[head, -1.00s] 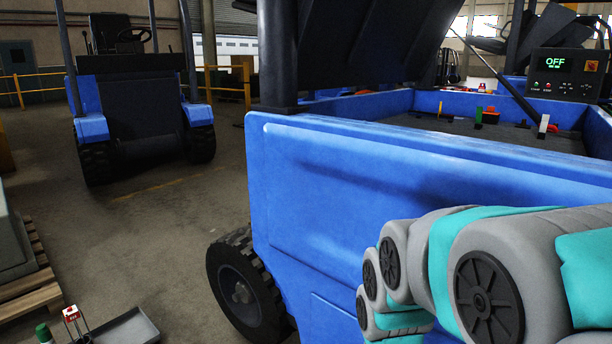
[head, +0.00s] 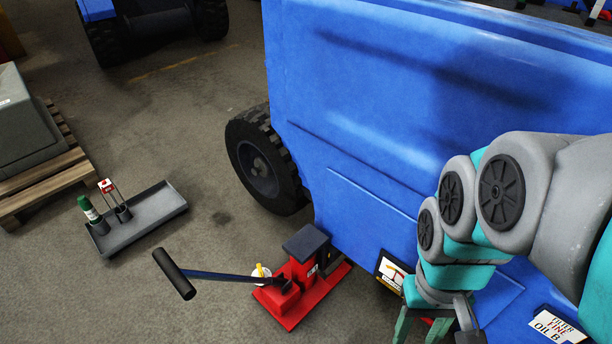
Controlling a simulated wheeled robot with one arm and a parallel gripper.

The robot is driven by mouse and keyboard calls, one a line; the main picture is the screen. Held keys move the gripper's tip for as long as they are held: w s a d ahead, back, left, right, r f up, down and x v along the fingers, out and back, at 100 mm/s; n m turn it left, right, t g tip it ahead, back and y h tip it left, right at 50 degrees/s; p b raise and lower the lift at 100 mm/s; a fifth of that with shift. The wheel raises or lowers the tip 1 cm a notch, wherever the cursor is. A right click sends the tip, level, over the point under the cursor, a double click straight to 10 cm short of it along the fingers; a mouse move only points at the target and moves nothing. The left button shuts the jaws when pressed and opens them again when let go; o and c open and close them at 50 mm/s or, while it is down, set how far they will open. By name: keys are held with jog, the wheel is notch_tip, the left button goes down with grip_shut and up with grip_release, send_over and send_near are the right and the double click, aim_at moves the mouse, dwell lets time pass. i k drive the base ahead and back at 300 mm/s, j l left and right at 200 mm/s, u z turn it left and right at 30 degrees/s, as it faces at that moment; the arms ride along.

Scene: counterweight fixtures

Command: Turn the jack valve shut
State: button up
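A red jack (head: 296,286) with a dark top pad stands on the floor against the blue truck's side, right of the front wheel. Its dark lever (head: 225,275) reaches left to a black grip. A small yellow piece on a pale round disc (head: 261,272) sits at the jack's left side; it looks like the valve, but its setting is too small to read. My gripper (head: 422,332) hangs at the bottom edge, right of the jack and apart from it. Its two green fingers are spread; their tips are cut off by the frame.
The blue truck body (head: 400,110) fills the right side, with its black wheel (head: 262,165) beside the jack. A grey tray (head: 150,215) with a green-capped bottle and a red-tagged holder lies left. A wooden pallet (head: 45,180) stands farther left.

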aim_at(261, 274)
jog(key=k+l, duration=0.25)
jog(key=k, duration=0.15)
jog(key=k+l, duration=0.25)
jog(key=k, duration=0.2)
jog(key=k+l, duration=0.25)
jog(key=k, duration=0.15)
